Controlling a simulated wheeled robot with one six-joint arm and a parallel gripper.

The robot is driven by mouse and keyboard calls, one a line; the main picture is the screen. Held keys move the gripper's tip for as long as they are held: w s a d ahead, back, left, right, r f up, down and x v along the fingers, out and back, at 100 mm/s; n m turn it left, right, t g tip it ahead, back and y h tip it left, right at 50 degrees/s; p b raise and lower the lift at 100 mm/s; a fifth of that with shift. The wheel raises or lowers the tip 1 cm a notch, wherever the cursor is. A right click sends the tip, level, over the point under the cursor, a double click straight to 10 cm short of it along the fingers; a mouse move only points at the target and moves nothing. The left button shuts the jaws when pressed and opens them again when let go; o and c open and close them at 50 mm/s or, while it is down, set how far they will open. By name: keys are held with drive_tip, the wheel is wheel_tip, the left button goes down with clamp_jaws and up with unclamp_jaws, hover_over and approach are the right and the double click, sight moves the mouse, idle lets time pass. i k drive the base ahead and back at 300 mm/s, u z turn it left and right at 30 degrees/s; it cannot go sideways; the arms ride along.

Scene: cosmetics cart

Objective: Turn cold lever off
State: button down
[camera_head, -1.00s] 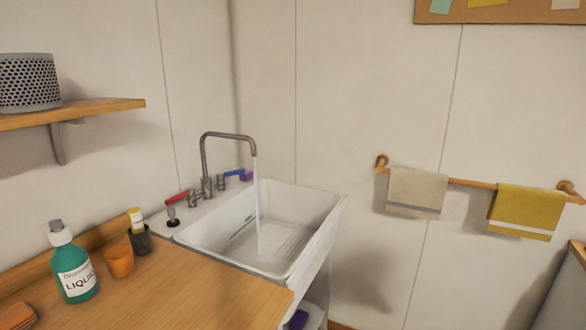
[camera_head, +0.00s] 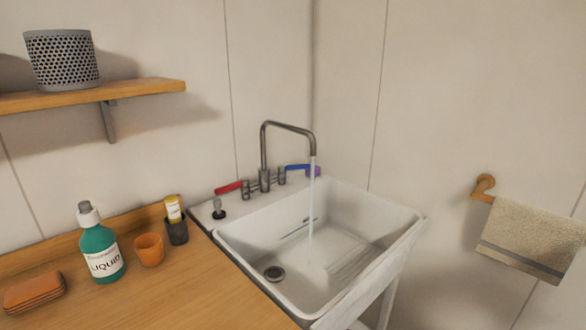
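The cold lever (camera_head: 298,167) is the blue handle on the right side of the faucet (camera_head: 265,150), at the back of the white sink (camera_head: 232,238). A red lever (camera_head: 228,188) is on the left side of the faucet. Water (camera_head: 311,215) runs from the spout down into the basin. A small purple thing shows just behind the water stream, by the blue lever. My gripper is not in view.
A wooden counter (camera_head: 180,290) left of the sink holds a green liquid bottle (camera_head: 101,252), an orange cup (camera_head: 149,249), a dark cup (camera_head: 177,232) with a yellow tube, and a brown stack (camera_head: 34,292). A shelf (camera_head: 140,87) hangs above. A towel (camera_head: 535,238) hangs at right.

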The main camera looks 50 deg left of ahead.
sight(281, 167)
drive_tip(key=u, duration=0.55)
drive_tip(key=i, duration=0.65)
drive_tip(key=u, duration=0.9)
drive_tip(key=i, duration=0.3)
drive_tip(key=u, duration=0.35)
